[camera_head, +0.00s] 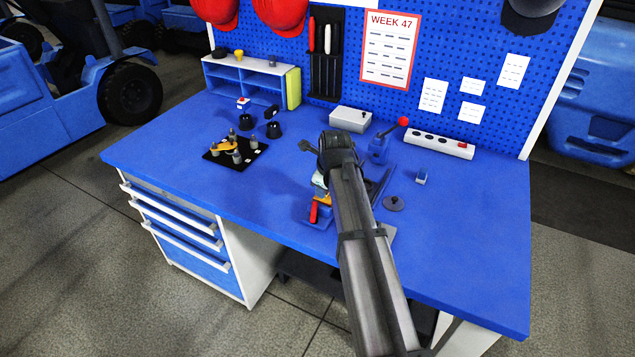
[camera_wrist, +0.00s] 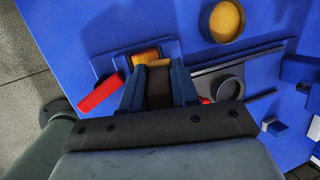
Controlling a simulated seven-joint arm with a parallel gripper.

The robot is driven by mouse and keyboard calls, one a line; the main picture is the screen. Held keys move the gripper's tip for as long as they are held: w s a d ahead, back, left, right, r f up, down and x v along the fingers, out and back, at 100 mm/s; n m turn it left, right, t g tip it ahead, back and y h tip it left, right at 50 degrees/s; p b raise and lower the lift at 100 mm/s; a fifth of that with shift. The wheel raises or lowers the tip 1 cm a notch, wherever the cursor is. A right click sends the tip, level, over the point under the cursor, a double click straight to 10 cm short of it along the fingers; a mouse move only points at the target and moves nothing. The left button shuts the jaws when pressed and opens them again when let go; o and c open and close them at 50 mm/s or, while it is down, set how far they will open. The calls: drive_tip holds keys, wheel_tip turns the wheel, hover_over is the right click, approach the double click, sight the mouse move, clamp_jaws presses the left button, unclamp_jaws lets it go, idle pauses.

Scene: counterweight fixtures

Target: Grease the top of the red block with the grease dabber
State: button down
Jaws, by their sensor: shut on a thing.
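My gripper (camera_wrist: 158,80) is shut on a dark piece with a tan end (camera_wrist: 158,62), which seems to be the grease dabber; the fingers hide most of it. In the head view my arm hides most of the gripper. A red piece (camera_wrist: 98,93), elongated and tilted, lies just left of the fingers; it also shows in the head view (camera_head: 313,212). I cannot tell whether it is the red block. An orange-brown piece (camera_wrist: 145,55) sits by a blue tray (camera_wrist: 168,47), close to the fingertips. A round dark cup (camera_wrist: 222,20) holds yellow-brown stuff.
A black plate with several pegs (camera_head: 235,152) stands to the left. A grey box (camera_head: 351,119), a red-knobbed lever (camera_head: 403,122) and a power strip (camera_head: 441,145) are behind. A grey disc (camera_head: 393,203) and a small blue cube (camera_head: 421,179) lie right. The right bench top is clear.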

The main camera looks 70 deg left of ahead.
drive_tip(key=shift+w+d, duration=0.85)
drive_tip(key=shift+d, duration=0.1)
drive_tip(key=shift+w+d+f, duration=0.3)
drive_tip(key=shift+w+d, duration=0.5)
drive_tip(key=shift+s+a+r, duration=0.2)
drive_tip(key=shift+s+a, duration=0.3)
drive_tip(key=shift+a, duration=0.05)
drive_tip(key=shift+s+a+r, duration=0.15)
drive_tip(key=shift+s+a, duration=0.3)
drive_tip(key=shift+a, duration=0.1)
drive_tip(key=shift+s+a, duration=1.85)
drive_tip(key=shift+a+v, duration=0.25)
drive_tip(key=shift+v, duration=0.95)
wheel_tip(320, 180, up, 6)
drive_tip(key=shift+w+f, duration=0.1)
drive_tip(key=shift+f, duration=0.05)
